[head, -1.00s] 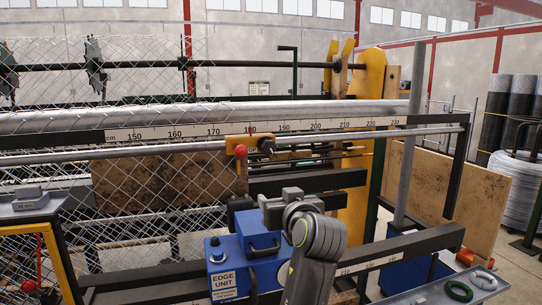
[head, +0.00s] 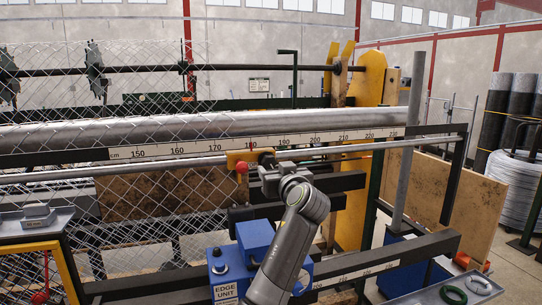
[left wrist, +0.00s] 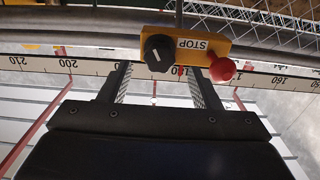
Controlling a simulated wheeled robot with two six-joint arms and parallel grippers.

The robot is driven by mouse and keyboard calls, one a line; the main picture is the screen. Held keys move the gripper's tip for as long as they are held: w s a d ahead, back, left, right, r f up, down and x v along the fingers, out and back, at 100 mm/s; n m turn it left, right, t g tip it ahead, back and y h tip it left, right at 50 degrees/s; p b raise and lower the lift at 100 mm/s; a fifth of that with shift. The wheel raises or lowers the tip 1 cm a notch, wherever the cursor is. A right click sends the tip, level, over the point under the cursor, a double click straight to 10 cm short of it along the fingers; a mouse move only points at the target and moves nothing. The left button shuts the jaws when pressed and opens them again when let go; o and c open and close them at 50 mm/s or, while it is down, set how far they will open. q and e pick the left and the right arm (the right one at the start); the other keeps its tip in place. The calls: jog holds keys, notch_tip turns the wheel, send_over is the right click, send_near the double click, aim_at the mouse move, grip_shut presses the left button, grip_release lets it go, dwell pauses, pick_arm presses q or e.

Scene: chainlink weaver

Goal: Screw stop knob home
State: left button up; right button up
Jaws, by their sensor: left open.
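The yellow stop block (head: 236,157) sits on the rail beside the centimetre scale, near the 180 mark. Its red ball (head: 242,167) hangs on its front left in the head view. In the left wrist view the block (left wrist: 190,34), lettered STOP, carries a black knob (left wrist: 158,53) with a white line, and the red ball (left wrist: 222,69). My left gripper (head: 264,170) is just in front of the knob and partly hides it in the head view. In the left wrist view the gripper (left wrist: 158,82) is open, its fingers to either side of the knob. Contact cannot be told.
The scale bar (head: 180,148) and a grey rail (head: 130,167) run across behind the gripper. Wire mesh (head: 140,195) covers the left. A grey tray (head: 40,222) is at the far left.

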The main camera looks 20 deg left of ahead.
aim_at(271, 164)
pick_arm(q)
jog(key=p+x, duration=0.1)
jog(key=x, duration=0.2)
jog(key=shift+w+a+r, duration=0.15)
jog(key=shift+w, duration=0.15)
jog(key=shift+w+a+p, duration=0.3)
jog(key=shift+w+p, duration=0.1)
jog(key=shift+w, duration=0.1)
jog(key=c, duration=1)
